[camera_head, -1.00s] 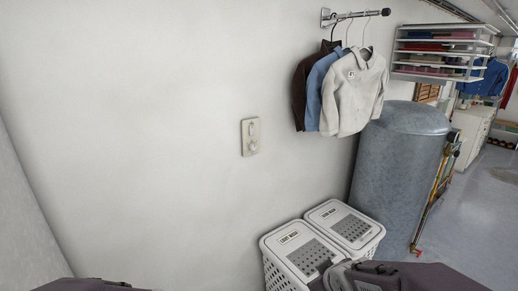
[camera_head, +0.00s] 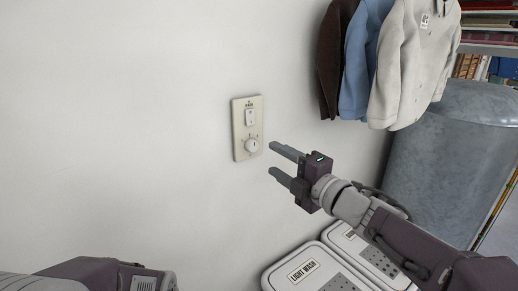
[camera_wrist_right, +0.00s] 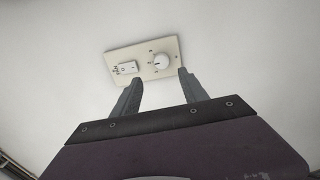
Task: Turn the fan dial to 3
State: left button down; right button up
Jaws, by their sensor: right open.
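The fan dial (camera_head: 251,146) is a round white knob on the lower part of a cream wall plate (camera_head: 239,150). A small switch (camera_head: 250,117) sits above it on the same plate. The dial (camera_wrist_right: 161,60) also shows in the right wrist view, beyond the fingertips and nearer the right one. My right gripper (camera_head: 271,160) is open and empty, just to the right of the plate and apart from it. The dial's numbers are too small to read. My left arm shows at the bottom left; its gripper is out of view.
Jackets (camera_head: 405,65) hang at the upper right. White hampers (camera_head: 312,262), one labelled "LIGHT WASH", stand below my right arm. A grey metal tank (camera_head: 435,150) is at the right. The wall left of the plate is bare.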

aim_at(254, 147)
jog(key=x, duration=0.7)
jog(key=shift+w+f, duration=0.25)
jog(key=shift+f, duration=0.05)
jog(key=shift+w+a+r, duration=0.1)
jog(key=shift+w+a, duration=0.3)
jog(key=shift+w, duration=0.05)
grip_shut()
